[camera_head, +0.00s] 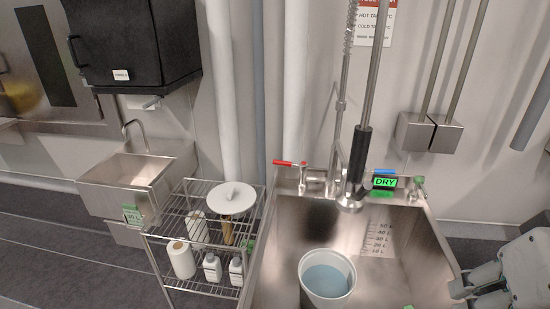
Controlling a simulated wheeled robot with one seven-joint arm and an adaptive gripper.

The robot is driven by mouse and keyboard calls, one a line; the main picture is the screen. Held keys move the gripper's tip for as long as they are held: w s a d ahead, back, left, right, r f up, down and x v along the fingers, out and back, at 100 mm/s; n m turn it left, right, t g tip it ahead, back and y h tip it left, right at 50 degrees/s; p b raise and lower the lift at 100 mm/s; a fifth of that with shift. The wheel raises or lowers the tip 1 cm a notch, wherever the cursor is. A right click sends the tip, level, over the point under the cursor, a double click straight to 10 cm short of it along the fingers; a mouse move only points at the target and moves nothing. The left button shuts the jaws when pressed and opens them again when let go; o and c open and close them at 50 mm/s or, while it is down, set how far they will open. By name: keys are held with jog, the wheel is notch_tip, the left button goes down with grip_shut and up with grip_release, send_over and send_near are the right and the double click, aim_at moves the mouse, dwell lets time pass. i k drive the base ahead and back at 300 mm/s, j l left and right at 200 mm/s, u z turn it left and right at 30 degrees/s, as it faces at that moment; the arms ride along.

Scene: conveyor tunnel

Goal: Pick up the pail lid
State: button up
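The pail lid appears to be the white round disc (222,203) on the top of the wire rack, left of the sink; a small mark shows near its middle. A white pail (327,291) with a bluish inside stands in the sink. My gripper (463,291) is at the lower right edge of the view, over the sink's right side and far from the disc. It is partly cut off by the frame, and I cannot tell how far its fingers are apart.
The wire rack (168,238) holds paper rolls (181,260) and white bottles (236,271) on its lower shelf. A steel sink (385,268) with a tall sprayer (359,155) lies between my gripper and the rack. A small hand basin (135,172) is at the left.

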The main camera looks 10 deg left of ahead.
aim_at(231, 198)
jog(key=j, duration=0.45)
jog(key=k+j+z, duration=0.15)
jog(key=j, duration=0.8)
jog(key=k+j+z, duration=0.1)
jog(key=j, duration=0.35)
jog(key=i+j, duration=0.15)
jog(key=j, duration=0.2)
jog(key=i+j+z, duration=0.1)
jog(key=j, duration=0.25)
jog(key=i+j, duration=0.2)
jog(key=j, duration=0.15)
jog(key=i+j+z, duration=0.1)
jog(key=j, duration=0.3)
jog(key=i+j, duration=0.15)
jog(key=j, duration=0.2)
jog(key=i+j+z, duration=0.1)
jog(key=j, duration=0.3)
